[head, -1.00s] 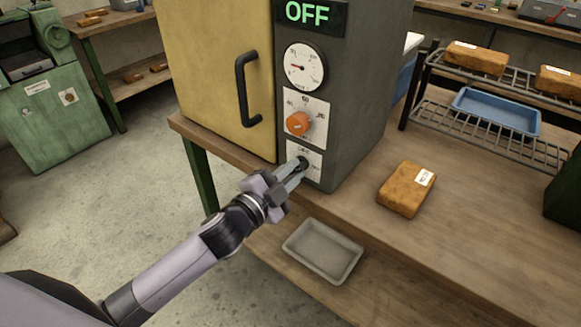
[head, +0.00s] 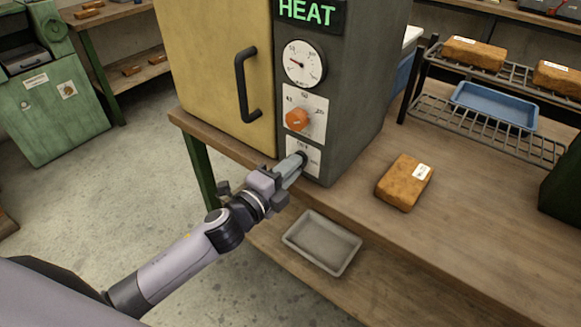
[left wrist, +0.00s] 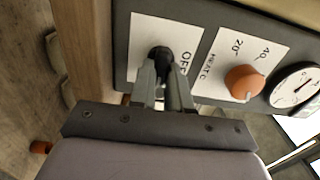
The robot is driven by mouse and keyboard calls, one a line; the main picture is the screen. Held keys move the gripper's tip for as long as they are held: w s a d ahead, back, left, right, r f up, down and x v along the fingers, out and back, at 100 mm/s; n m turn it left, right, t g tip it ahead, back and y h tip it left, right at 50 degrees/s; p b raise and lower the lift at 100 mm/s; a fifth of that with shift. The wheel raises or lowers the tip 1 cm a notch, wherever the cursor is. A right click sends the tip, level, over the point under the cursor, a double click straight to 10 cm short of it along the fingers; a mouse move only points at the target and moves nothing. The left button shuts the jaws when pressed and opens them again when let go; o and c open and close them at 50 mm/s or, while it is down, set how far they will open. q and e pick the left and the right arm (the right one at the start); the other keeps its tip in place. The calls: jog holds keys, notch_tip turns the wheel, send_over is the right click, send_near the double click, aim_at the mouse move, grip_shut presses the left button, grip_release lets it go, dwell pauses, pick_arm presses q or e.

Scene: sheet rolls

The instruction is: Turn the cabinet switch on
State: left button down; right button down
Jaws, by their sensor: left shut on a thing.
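The cabinet (head: 352,95) stands on the workbench, with a closed yellow door and a dark control panel. Its display (head: 308,11) reads HEAT in green. The black cabinet switch (head: 303,157) sits on a white plate low on the panel; it also shows in the left wrist view (left wrist: 161,54), with "OFF" lettering on the plate beside it. My left gripper (head: 297,164) is shut on the switch, and its fingers (left wrist: 163,80) hide part of it. My right gripper is not in view.
An orange dial (head: 297,119) and a round gauge (head: 304,64) are above the switch. A black door handle (head: 246,86) juts out at left. A brown block (head: 404,183) lies on the bench at right. A grey tray (head: 322,242) lies on the lower shelf.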

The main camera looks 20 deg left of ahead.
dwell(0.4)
pick_arm(q)
jog(key=c, duration=1.1)
grip_release()
jog(key=v, duration=0.7)
